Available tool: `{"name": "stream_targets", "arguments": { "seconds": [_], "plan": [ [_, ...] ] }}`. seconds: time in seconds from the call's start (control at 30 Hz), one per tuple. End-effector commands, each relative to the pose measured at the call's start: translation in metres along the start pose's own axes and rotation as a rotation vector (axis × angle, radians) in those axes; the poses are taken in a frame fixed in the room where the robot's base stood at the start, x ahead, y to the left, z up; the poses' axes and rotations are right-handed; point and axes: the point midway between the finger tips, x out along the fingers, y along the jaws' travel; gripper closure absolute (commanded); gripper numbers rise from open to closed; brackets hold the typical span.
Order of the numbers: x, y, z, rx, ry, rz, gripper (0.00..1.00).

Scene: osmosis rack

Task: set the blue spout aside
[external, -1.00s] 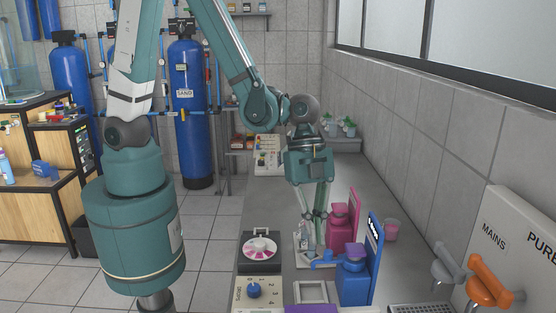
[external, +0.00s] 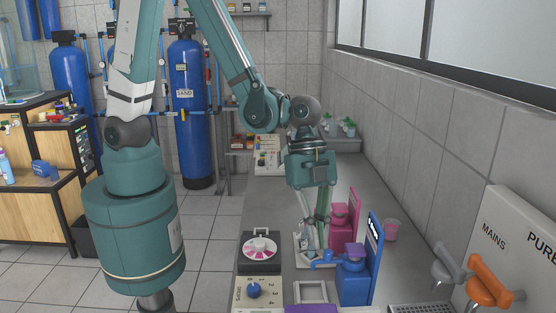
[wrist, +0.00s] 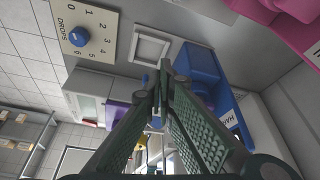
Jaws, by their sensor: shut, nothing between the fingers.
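The blue dispenser (external: 354,287) stands on the counter with a purple cap on top. Its blue spout (external: 324,262) points left from the upper part of the body. My gripper (external: 318,246) points down just above and behind the spout, with its fingers together and nothing held. In the wrist view, the fingertips (wrist: 164,80) meet in front of the blue dispenser (wrist: 200,72). The fingers hide most of the spout there, so I cannot tell whether they touch it.
A pink dispenser (external: 341,228) stands close behind the blue one. A square frame (external: 311,292) lies in front, beside a drops dial (external: 254,291) and a black-based device with a pink-and-white disc (external: 260,248).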

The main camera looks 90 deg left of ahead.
Motion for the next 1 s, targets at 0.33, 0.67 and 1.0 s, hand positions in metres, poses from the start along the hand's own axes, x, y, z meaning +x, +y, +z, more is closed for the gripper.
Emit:
{"name": "stream_targets", "arguments": {
  "seconds": [0.33,0.67,1.0],
  "plan": [
    [0.002,0.003,-0.003,-0.038,0.001,-0.016,1.00],
    [0.005,0.010,-0.010,-0.135,0.001,-0.055,1.00],
    [0.012,0.020,-0.026,-0.337,0.000,-0.136,1.00]
  ]
}}
